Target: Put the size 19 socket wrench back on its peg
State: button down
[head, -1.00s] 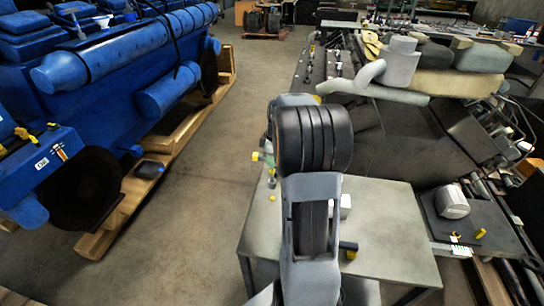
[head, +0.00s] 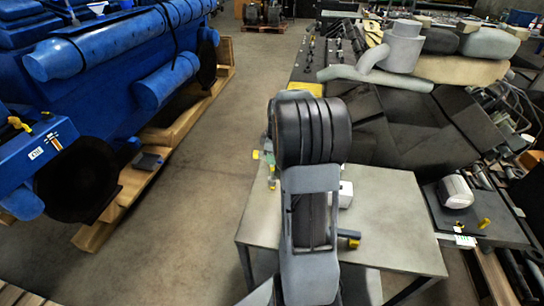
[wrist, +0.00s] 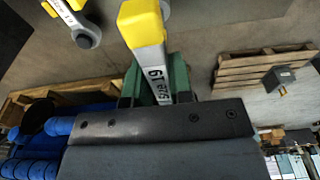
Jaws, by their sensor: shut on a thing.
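The size 19 socket wrench (wrist: 150,52) is in my gripper (wrist: 155,84), between green fingers. Its yellow end and grey shaft, printed with an inverted "SIZE 19", point up in the wrist view. Its lower part is hidden by the gripper body. In the head view my arm covers most of the gripper; small yellow and green parts show left of the arm. Another tool with a yellow part and a ring end (wrist: 85,36) shows at the upper left of the wrist view. I cannot make out the wrench's own peg.
A grey table (head: 390,230) stands below my arm, with a dark yellow-ended tool (head: 350,240) and a white box (head: 345,193) on it. A dark bench board with small tools (head: 312,55) lies behind. A blue engine (head: 110,50) on a wooden pallet (head: 110,215) stands left. Floor between is clear.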

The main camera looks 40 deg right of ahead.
jog(key=shift+f, duration=0.15)
dwell(0.3)
jog(key=shift+f+b, duration=1)
jog(key=shift+f, duration=0.1)
jog(key=shift+c, duration=1.9)
grip_release()
jog(key=shift+r, duration=0.1)
jog(key=shift+r+p, duration=3.15)
jog(key=shift+r, duration=1.35)
